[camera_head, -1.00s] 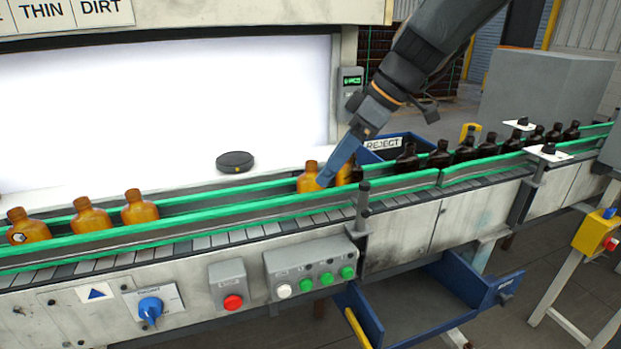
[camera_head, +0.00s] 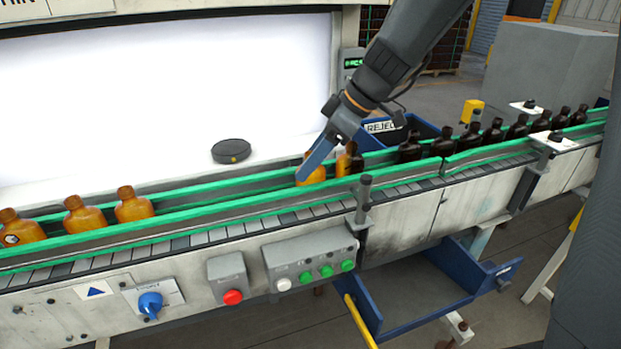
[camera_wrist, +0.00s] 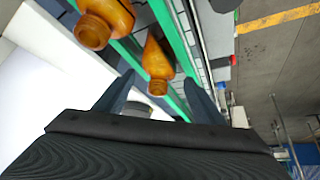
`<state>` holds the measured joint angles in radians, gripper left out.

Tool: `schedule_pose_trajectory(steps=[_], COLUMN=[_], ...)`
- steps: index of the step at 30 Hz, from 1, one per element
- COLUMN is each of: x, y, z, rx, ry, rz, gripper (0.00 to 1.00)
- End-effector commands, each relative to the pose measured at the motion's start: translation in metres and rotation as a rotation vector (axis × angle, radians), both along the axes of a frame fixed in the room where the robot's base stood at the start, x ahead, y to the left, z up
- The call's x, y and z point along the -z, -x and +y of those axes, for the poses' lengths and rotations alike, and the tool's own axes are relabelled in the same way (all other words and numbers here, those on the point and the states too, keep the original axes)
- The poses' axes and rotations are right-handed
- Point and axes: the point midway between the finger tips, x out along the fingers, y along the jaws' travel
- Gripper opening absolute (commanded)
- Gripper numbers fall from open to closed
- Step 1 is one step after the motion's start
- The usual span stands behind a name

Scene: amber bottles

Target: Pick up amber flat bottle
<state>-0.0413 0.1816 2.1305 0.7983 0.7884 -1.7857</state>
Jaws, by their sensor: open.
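An amber bottle (camera_head: 316,174) stands on the conveyor between its green rails, partly covered by my gripper's finger. A second amber bottle (camera_head: 343,163) stands just to its right, partly in shadow. My gripper (camera_head: 304,177) is open and reaches down over the belt at the first bottle. In the wrist view, an amber bottle (camera_wrist: 157,58) with a narrow, tapering outline lies between and ahead of the open fingers (camera_wrist: 159,84), and none of it looks gripped. Another amber bottle (camera_wrist: 108,14) is beyond, at upper left. I cannot tell surely which is flat.
Amber bottles (camera_head: 133,207) stand on the belt at left, and several dark bottles (camera_head: 411,149) at right. Green rails (camera_head: 240,222) flank the belt. A post (camera_head: 363,200) stands near the gripper. A blue reject bin (camera_head: 415,124) is behind, and a black puck (camera_head: 231,151) lies behind the belt.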

Motion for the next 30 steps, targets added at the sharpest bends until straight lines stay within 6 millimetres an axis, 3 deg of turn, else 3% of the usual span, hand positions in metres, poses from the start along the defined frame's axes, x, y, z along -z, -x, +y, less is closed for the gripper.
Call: schedule_pose_trajectory(steps=[11, 22, 30], x=[0.008, 0.008, 0.0082], y=[-0.0013, -0.0011, -0.0007], z=[0.0055, 0.0054, 0.0054], rx=[-0.002, -0.001, -0.002], ry=[0.001, 0.001, 0.001], rz=[-0.001, 0.001, 0.001], gripper=[0.62, 0.0, 0.0])
